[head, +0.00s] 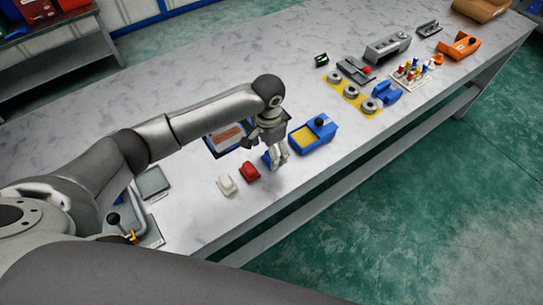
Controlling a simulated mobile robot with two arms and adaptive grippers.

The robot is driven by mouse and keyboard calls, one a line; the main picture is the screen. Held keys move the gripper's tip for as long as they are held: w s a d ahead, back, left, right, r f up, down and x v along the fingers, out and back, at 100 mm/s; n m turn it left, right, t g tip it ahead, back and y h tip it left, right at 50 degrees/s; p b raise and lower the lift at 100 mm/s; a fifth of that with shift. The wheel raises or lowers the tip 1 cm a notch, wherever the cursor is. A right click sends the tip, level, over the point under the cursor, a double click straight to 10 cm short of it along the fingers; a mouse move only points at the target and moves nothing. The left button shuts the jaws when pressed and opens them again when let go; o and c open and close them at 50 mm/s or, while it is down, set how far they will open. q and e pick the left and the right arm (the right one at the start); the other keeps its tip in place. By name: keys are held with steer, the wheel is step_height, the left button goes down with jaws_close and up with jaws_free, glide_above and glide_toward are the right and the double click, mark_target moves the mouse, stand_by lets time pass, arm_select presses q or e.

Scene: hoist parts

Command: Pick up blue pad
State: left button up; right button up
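A small blue pad (266,159) lies on the white marbled table, partly hidden behind my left gripper. A red pad (249,171) and a white pad (227,185) lie in a row with it, toward the lower left. My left gripper (279,163) points down right at the blue pad, overlapping its right side in the head view. The fingers are too small to show whether they are open, or whether they touch the pad. My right gripper is not in view.
A blue tray with a yellow insert (311,134) stands just right of the gripper. A framed panel (216,145) lies behind the arm. Grey rings on a yellow plate (352,110) and several other parts are farther right. The table's front edge is close to the pads.

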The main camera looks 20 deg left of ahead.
arm_select(q)
steer(key=shift+d+f, duration=0.1)
steer(key=shift+f, duration=1.45)
steer(key=shift+c, duration=0.3)
steer(key=shift+s, duration=0.1)
steer(key=c, duration=1.2)
steer(key=shift+r, duration=0.45)
steer(key=r, duration=0.2)
steer(key=shift+d+r, duration=0.2)
steer(key=shift+r, duration=0.1)
steer(key=s+d+r+b, duration=0.1)
steer(key=d+r+b, duration=0.2)
steer(key=d+r, duration=0.6)
steer(key=d, duration=0.4)
steer(key=shift+s+d+r, duration=0.25)
steer(key=shift+s+r, duration=0.05)
